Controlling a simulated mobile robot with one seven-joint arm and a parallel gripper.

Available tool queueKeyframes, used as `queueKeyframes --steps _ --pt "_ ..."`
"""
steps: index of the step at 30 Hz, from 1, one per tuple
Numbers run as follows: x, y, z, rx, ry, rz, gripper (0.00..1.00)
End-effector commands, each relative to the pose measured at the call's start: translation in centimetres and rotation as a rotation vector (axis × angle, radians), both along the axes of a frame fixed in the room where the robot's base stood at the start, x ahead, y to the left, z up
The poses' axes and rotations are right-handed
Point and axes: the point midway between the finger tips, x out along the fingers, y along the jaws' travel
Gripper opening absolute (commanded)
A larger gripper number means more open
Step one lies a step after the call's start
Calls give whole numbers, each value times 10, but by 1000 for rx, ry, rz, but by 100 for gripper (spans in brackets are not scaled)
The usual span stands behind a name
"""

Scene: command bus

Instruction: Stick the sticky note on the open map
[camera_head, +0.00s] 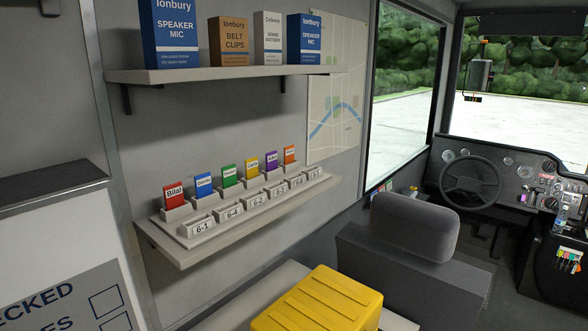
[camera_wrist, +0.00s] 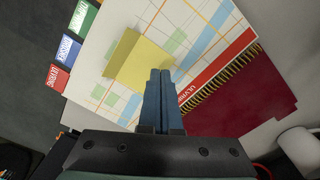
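In the wrist view a yellow sticky note (camera_wrist: 146,66) lies over the open map (camera_wrist: 185,25), a spiral-bound book with a street-grid page. The note shows a lighter square and a darker strip along its left side. My gripper (camera_wrist: 160,72) has its two blue fingers together, with the tips overlapping the note's lower right edge. I cannot tell whether the note's edge is pinched between them. The head view shows neither the gripper, the note nor this book.
Coloured tabs, red (camera_wrist: 58,78), blue (camera_wrist: 70,48) and green (camera_wrist: 83,17), stand left of the map. A dark red cover (camera_wrist: 245,105) lies right of the spiral. In the head view are a wall shelf (camera_head: 170,245) with tagged slots, a yellow box (camera_head: 320,300) and a seat (camera_head: 415,225).

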Motion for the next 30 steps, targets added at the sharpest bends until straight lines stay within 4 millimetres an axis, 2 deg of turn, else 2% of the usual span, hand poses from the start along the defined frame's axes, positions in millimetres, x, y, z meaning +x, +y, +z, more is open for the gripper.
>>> queueKeyframes --steps 30 --pt "0 0 -12 0 0 0 0"
